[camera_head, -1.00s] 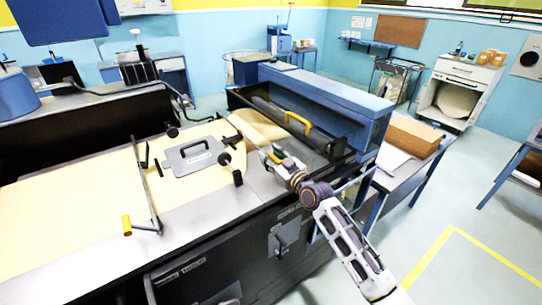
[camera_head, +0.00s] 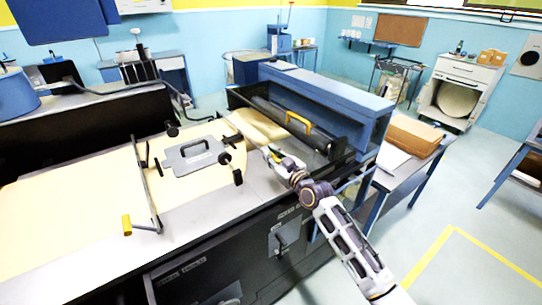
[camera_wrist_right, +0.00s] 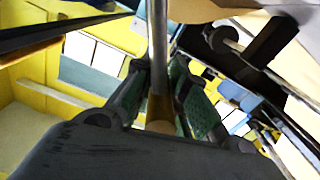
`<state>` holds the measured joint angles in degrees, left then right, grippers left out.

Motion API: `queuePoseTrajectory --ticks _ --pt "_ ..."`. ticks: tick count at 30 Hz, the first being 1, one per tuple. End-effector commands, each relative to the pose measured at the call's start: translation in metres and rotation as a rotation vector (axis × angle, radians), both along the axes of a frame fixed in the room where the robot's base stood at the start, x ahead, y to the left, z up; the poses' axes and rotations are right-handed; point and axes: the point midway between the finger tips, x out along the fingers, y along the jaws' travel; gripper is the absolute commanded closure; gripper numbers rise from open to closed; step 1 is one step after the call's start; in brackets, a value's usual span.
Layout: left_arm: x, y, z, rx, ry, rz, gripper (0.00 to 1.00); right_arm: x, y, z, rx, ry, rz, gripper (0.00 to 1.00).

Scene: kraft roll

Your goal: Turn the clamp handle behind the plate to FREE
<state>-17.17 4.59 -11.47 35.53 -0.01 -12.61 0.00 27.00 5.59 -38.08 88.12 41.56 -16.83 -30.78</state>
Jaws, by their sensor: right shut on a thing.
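I cannot tell for certain that this rod is the clamp handle; no FREE marking is readable. My left gripper is not in view.
Black knobs (camera_head: 224,158) stand beside the plate. A black bar with a yellow grip (camera_head: 127,224) lies left of it. A yellow handle (camera_head: 298,122) and the long blue housing (camera_head: 325,93) are behind my gripper. A side table with a cardboard box (camera_head: 412,135) stands right.

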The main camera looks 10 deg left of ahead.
Motion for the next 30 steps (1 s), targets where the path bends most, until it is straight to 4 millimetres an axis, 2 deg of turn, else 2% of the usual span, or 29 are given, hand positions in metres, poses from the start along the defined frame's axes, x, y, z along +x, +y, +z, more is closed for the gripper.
queuePoseTrajectory --ticks 11,30 --pt "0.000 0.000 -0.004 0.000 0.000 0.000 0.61 0.004 -0.005 0.000 0.057 0.063 0.000 1.00" --pt "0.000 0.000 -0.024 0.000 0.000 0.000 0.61 0.032 -0.032 0.008 0.356 0.365 -0.002 1.00"
